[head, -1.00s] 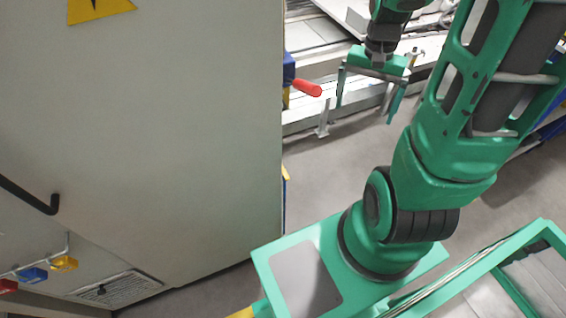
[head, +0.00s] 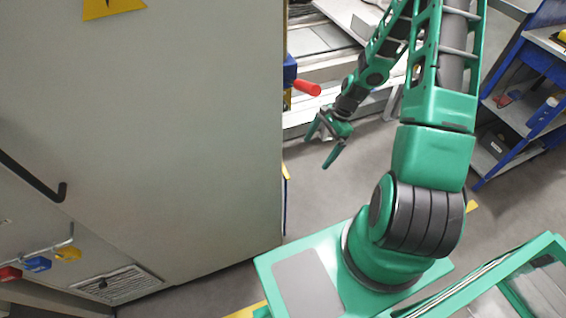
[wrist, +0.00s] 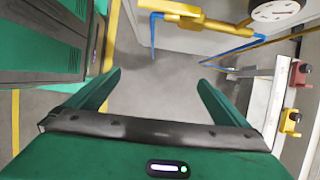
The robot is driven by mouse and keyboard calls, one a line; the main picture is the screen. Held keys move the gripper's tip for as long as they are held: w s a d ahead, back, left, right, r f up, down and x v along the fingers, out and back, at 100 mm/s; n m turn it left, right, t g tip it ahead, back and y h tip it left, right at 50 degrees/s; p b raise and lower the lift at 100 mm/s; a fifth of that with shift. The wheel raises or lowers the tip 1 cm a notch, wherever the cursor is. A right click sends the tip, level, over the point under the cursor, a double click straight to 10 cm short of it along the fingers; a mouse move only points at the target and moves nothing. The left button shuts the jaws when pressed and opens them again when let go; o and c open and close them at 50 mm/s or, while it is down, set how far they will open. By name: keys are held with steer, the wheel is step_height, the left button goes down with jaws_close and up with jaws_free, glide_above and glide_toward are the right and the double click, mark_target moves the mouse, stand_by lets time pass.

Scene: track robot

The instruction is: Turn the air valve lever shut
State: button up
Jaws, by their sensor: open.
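A red handle (head: 307,87), which looks like a lever, sticks out to the right past the cabinet's edge from a blue part (head: 289,70). Whether it is the air valve lever is not certain. My gripper (head: 318,152) is open and empty, below and slightly right of the red handle in the head view, apart from it and pointing down-left. In the wrist view my open gripper (wrist: 158,78) has bare floor between its fingers. A yellow pipe fitting (wrist: 195,20) with blue tubing and a round gauge (wrist: 275,10) lies ahead; no red handle is clear there.
A tall grey cabinet (head: 180,130) fills the left of the head view. A blue shelf unit (head: 520,90) stands at the right. Red and yellow fittings (wrist: 290,120) are at the wrist view's right. Grey floor (head: 320,195) is open below my gripper.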

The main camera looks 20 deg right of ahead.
steer(key=a+f, duration=0.1)
steer(key=a, duration=1.1)
steer(key=shift+a+f, duration=0.15)
steer(key=shift+a, duration=0.2)
steer(key=shift+w, duration=0.1)
